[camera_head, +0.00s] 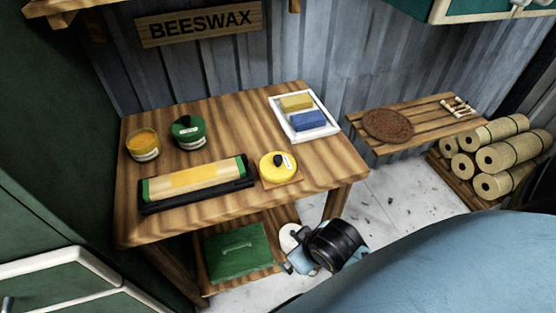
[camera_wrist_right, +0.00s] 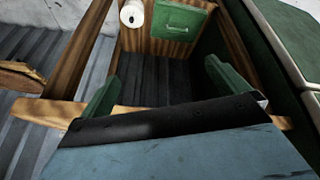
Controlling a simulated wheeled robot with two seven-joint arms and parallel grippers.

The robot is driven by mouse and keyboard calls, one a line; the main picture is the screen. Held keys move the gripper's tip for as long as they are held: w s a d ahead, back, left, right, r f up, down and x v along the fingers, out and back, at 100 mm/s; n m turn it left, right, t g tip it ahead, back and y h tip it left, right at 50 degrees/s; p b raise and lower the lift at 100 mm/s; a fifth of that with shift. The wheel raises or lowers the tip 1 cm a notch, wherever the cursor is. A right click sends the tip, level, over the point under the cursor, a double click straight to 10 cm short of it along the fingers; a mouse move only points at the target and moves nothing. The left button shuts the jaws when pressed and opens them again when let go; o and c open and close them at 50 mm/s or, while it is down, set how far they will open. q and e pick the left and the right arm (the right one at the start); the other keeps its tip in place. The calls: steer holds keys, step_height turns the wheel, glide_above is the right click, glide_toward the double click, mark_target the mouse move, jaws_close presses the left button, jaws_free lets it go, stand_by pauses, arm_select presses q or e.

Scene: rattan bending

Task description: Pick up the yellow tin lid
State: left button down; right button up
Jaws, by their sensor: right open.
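The yellow tin lid (camera_head: 278,164) is round with a black knob and a small pale label. In the head view it lies on a small wooden square at the front right of the workbench (camera_head: 235,112). It is not seen in the right wrist view. My right gripper (camera_wrist_right: 163,72) is open, with its two green fingers apart and nothing between them. The head view shows my right wrist low in front of the bench, below and right of the lid; its fingers are not clear there. My left gripper is in neither view.
An open tin of yellow wax (camera_head: 143,144), a green tin (camera_head: 188,132), a black-framed block (camera_head: 197,184) and a white tray (camera_head: 305,117) share the bench. A green box (camera_head: 238,251) sits on the lower shelf. A slatted bench (camera_head: 425,118) stands right.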

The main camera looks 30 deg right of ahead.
steer(key=w+a+r+n+t+y, duration=0.1)
steer(key=w+r+n+t, duration=0.1)
steer(key=w+r+t, duration=0.8)
steer(key=w+a+r+n+t, duration=0.25)
steer(key=w+r, duration=0.65)
steer(key=r, duration=0.6)
steer(key=a+r+n+g+y, duration=0.3)
steer(key=a+r+n+y, duration=0.75)
steer(key=n+y, duration=0.6)
steer(key=n+g+h, duration=1)
steer(key=g+h, duration=0.4)
steer(key=h, duration=0.3)
glide_above(278, 157)
step_height(278, 157, down, 16)
steer(key=f, duration=0.7)
steer(key=shift+w+f+p, duration=0.15)
steer(key=shift+w+p, duration=0.15)
steer(key=shift+p, duration=0.1)
steer(key=shift+s+f, duration=0.15)
steer(key=shift+f, duration=1.35)
steer(key=shift+s+f, duration=0.15)
steer(key=shift+f, duration=1.3)
